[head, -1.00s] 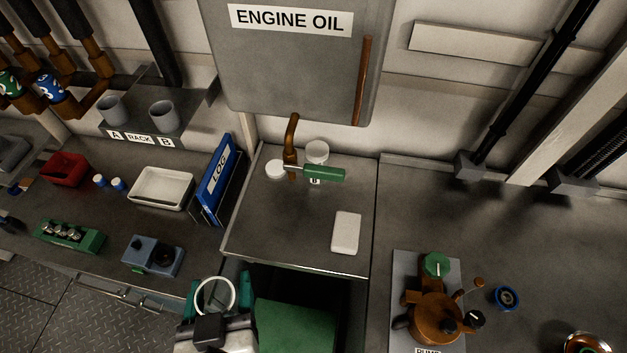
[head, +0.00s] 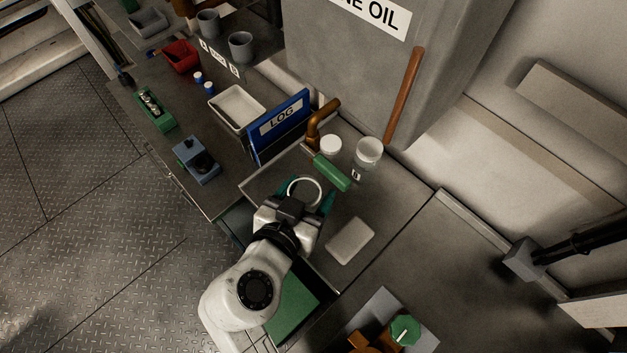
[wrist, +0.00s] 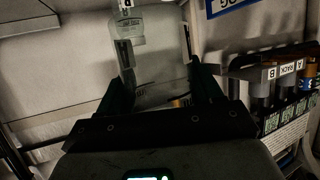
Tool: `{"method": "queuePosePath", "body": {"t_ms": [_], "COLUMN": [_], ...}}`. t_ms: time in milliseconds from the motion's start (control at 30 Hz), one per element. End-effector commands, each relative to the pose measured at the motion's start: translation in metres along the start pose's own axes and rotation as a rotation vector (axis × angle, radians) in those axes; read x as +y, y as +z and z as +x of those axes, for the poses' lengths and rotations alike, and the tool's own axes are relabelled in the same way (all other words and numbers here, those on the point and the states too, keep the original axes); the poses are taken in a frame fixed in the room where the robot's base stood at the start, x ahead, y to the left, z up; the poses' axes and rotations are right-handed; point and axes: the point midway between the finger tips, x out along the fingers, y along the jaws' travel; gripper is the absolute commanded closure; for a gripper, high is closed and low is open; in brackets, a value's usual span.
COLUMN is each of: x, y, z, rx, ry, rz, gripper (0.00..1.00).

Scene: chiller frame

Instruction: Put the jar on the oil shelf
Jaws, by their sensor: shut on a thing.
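My gripper (head: 306,197) is shut on a clear jar (head: 304,181) with a pale round rim, its open top facing up in the head view. In the wrist view the fingers (wrist: 160,92) stand either side of the clear jar, which is hard to make out. The jar appears over the front left part of the grey oil shelf (head: 382,205); I cannot tell whether it touches it. A second clear jar (head: 368,152), labelled B, stands at the back of the shelf. A white round lid (head: 330,145) lies beside it.
A brown spout (head: 321,118) with a green handle (head: 332,173) reaches over the shelf below the engine oil tank (head: 350,60). A blue log binder (head: 279,126) stands at the left. A white block (head: 350,241) lies at the shelf's front right. Bare shelf shows between block and jar B.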

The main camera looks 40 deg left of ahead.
Motion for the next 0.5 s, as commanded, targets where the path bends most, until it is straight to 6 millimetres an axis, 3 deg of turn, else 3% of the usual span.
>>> {"method": "queuePosePath", "body": {"t_ms": [100, 167, 200, 333, 500], "x": [-0.011, -0.014, -0.017, -0.022, -0.026], "y": [0.003, 0.015, 0.02, 0.03, 0.034], "z": [0.03, 0.044, 0.052, 0.072, 0.083], "rx": [0.002, 0.001, 0.001, 0.001, 0.001], "ry": [0.001, 0.001, 0.001, 0.0, -0.001], "rz": [0.001, 0.0, 0.0, 0.001, 0.001], "gripper": [0.73, 0.72, 0.79, 0.79, 0.79]}}
